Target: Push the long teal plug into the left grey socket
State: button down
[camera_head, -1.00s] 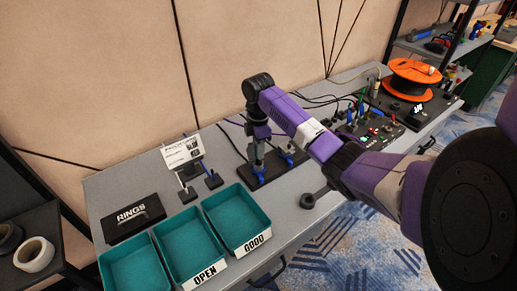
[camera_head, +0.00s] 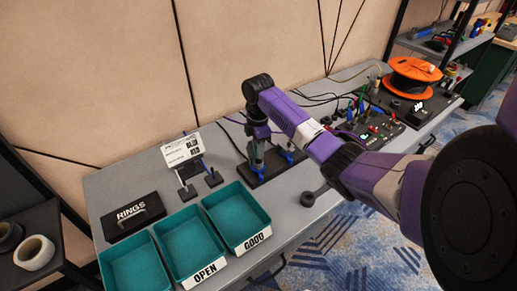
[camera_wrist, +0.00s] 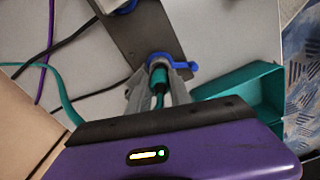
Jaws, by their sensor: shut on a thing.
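My gripper (camera_wrist: 158,92) points down at a dark board (camera_wrist: 150,35) and is shut on the teal plug (camera_wrist: 159,76), which shows between the fingers in the wrist view. The plug's tip is at a blue-levered fitting (camera_wrist: 183,65) on the board. The grey socket there is mostly hidden, and I cannot tell how deep the plug sits. Another blue part (camera_wrist: 125,6) shows at the board's far end. In the head view my gripper (camera_head: 256,163) is over the left part of the board (camera_head: 270,176); the plug is too small to make out there.
Teal trays (camera_head: 238,217) stand in front of the board, one close to my gripper in the wrist view (camera_wrist: 245,100). A teal cable (camera_wrist: 62,92) and dark cables lie to the left there. A sign (camera_head: 183,150), a black RINGS case (camera_head: 133,216) and an orange spool (camera_head: 411,76) stand on the bench.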

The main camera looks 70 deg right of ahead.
jog(key=shift+f, duration=0.4)
jog(key=shift+f, duration=0.25)
jog(key=shift+f, duration=0.4)
dwell(0.8)
jog(key=c, duration=1.1)
grip_release()
jog(key=shift+w+r, duration=0.1)
jog(key=shift+r, duration=0.1)
notch_tip(320, 180, up, 7)
jog(key=shift+r+b, duration=0.2)
jog(key=shift+b, duration=0.4)
